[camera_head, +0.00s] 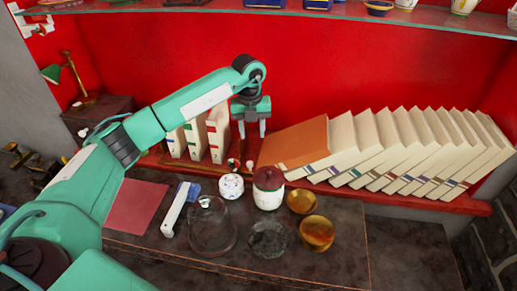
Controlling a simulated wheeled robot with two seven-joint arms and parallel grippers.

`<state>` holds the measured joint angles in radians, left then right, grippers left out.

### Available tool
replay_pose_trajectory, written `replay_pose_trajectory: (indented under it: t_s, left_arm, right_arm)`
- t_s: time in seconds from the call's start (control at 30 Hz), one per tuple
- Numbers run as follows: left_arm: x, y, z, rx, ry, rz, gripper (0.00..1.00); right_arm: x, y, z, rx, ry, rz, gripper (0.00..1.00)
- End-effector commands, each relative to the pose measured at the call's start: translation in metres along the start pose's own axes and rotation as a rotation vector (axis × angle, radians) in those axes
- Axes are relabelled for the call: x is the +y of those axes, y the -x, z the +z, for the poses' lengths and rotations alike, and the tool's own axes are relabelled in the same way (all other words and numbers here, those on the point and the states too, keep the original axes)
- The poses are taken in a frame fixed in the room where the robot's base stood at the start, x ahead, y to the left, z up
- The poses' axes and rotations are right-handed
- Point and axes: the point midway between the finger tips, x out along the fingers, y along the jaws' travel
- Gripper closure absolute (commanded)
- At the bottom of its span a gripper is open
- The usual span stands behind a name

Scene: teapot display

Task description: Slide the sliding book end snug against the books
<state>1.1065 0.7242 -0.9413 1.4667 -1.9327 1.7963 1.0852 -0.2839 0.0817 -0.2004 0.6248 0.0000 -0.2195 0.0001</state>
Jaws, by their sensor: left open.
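Several leaning books (400,150) with pale page edges fill the right part of the red shelf. The leftmost lies tilted low with a brown cover (300,143). A few upright white books (217,136) stand further left. My left gripper (252,134) points down, open and empty, in the gap between the two groups, close to the brown cover. Small white and red knobs (234,163) sit low in this gap. They may belong to the sliding book end, but I cannot make out its shape. My right gripper is not in view.
Below the shelf, a dark table holds a red-lidded jar (268,190), a white speckled pot (231,186), amber bowls (317,232) and glass dishes (208,228). A glass shelf (300,12) runs overhead.

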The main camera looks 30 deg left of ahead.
Motion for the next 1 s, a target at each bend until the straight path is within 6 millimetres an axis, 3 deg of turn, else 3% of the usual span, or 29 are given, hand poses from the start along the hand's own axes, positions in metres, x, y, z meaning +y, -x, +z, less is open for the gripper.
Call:
replay_pose_trajectory:
  t_s: [0.1, 0.17, 0.4, 0.47, 0.57, 0.8, 1.0]
  left_arm:
    - [0.010, 0.002, 0.005, -0.008, 0.023, 0.038, 0.57]
    - [0.011, -0.002, 0.005, -0.007, 0.024, 0.041, 0.57]
    - [0.011, -0.044, 0.004, -0.003, 0.022, 0.040, 0.57]
    - [0.011, -0.058, 0.004, -0.003, 0.021, 0.039, 0.57]
    - [0.012, -0.079, 0.004, -0.004, 0.021, 0.038, 0.57]
    - [0.013, -0.119, 0.005, -0.005, 0.020, 0.035, 0.57]
    - [0.014, -0.132, 0.005, -0.007, 0.020, 0.035, 0.57]
  right_arm:
    - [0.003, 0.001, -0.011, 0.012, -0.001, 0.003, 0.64]
    - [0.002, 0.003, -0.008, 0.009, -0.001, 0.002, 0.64]
    - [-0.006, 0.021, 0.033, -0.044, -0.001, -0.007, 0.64]
    - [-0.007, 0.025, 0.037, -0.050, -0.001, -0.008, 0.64]
    - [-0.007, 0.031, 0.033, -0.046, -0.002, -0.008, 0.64]
    - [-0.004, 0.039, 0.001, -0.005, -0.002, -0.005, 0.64]
    - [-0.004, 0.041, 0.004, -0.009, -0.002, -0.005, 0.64]
